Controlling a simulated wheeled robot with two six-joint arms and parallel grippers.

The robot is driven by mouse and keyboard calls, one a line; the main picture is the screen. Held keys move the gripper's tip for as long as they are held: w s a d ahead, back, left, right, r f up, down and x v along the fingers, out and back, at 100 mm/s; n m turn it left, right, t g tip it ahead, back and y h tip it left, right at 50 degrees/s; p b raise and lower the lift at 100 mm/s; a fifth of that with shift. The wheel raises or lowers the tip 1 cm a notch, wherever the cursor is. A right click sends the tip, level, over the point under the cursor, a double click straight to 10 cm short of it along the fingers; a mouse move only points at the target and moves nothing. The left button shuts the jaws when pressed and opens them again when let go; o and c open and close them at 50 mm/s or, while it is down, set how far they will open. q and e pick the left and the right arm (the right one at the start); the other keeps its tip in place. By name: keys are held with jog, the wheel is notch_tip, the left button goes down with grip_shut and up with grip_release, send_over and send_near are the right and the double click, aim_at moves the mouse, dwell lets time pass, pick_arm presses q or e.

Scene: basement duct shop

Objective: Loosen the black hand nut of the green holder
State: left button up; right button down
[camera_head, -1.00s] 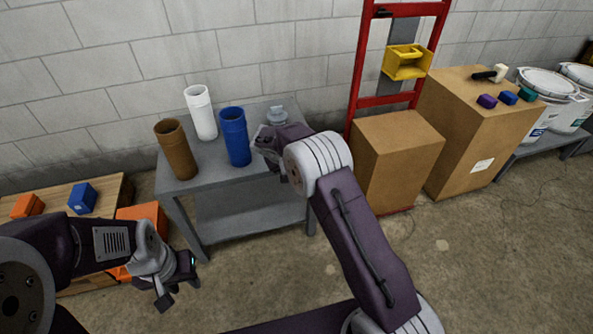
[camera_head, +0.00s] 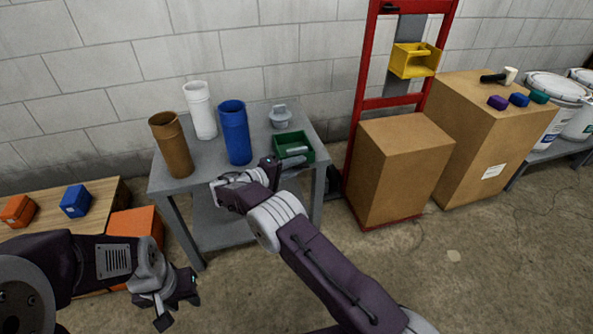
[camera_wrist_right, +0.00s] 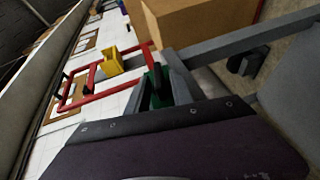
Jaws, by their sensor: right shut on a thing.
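The green holder (camera_head: 292,139), an open box-like bin, is at the right edge of the grey table (camera_head: 213,153). My right gripper (camera_head: 281,163) is at its near side and shut on it. In the right wrist view the green holder (camera_wrist_right: 157,83) shows between the fingers, mostly hidden by my wrist. I cannot make out a black hand nut on it. My left gripper (camera_head: 179,309) is open and empty, low in front of the table.
A white tube (camera_head: 200,111), brown tube (camera_head: 171,145), blue tube (camera_head: 235,132) and grey jar (camera_head: 280,118) stand on the table. A red hand truck (camera_head: 362,100) carries a yellow holder (camera_head: 413,62) and a carton (camera_head: 397,170).

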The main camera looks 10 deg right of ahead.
pick_arm(q)
jog(key=shift+f+b, duration=1)
jog(key=shift+f, duration=0.35)
pick_arm(e)
jog(key=shift+f+n+t+h, duration=0.3)
jog(key=shift+n+h, duration=0.2)
jog(key=shift+h, duration=0.4)
jog(key=shift+r, duration=0.1)
jog(key=c, duration=1.5)
grip_release()
